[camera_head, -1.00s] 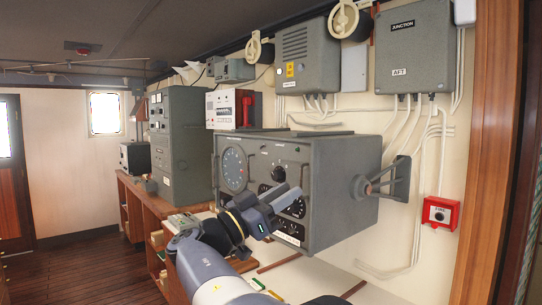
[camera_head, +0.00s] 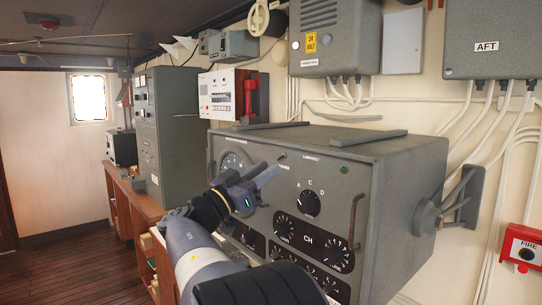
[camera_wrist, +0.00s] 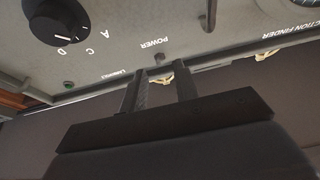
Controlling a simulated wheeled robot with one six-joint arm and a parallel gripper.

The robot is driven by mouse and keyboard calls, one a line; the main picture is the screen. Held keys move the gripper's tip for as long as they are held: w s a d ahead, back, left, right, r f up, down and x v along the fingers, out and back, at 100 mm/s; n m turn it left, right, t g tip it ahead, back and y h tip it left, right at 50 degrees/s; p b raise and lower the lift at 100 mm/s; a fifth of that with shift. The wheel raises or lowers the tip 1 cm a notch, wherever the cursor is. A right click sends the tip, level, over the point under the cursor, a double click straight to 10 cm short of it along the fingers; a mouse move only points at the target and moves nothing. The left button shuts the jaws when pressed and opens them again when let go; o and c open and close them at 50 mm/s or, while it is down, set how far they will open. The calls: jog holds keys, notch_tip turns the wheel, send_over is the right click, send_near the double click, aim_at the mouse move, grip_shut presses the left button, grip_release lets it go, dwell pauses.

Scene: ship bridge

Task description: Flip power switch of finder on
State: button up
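The finder (camera_head: 402,180) is a grey cabinet whose front panel carries dials, knobs and a green lamp (camera_head: 344,169). Its power switch (camera_head: 281,156) is a small toggle near the panel's top edge, by the POWER label. In the wrist view, which is upside down, the switch (camera_wrist: 159,58) shows just beyond my fingertips, between their lines. My gripper (camera_head: 267,172) is in front of the upper panel, and its two fingers stand apart and empty in the wrist view (camera_wrist: 161,74). I cannot tell whether a finger touches the switch or which way the switch is set.
A large black A-C-D knob (camera_head: 309,203) sits right of my gripper, with a metal handle (camera_head: 355,220) further right. More knobs lie below. A white box with a red handset (camera_head: 251,97) stands behind the cabinet. A red fire box (camera_head: 522,247) is on the right wall.

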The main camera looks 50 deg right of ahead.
aim_at(281, 158)
jog(key=x, duration=0.2)
jog(key=shift+s+d+r+p, duration=0.1)
jog(key=shift+d+r+p, duration=0.1)
jog(key=shift+d+p, duration=0.2)
jog(key=shift+c, duration=0.2)
grip_shut()
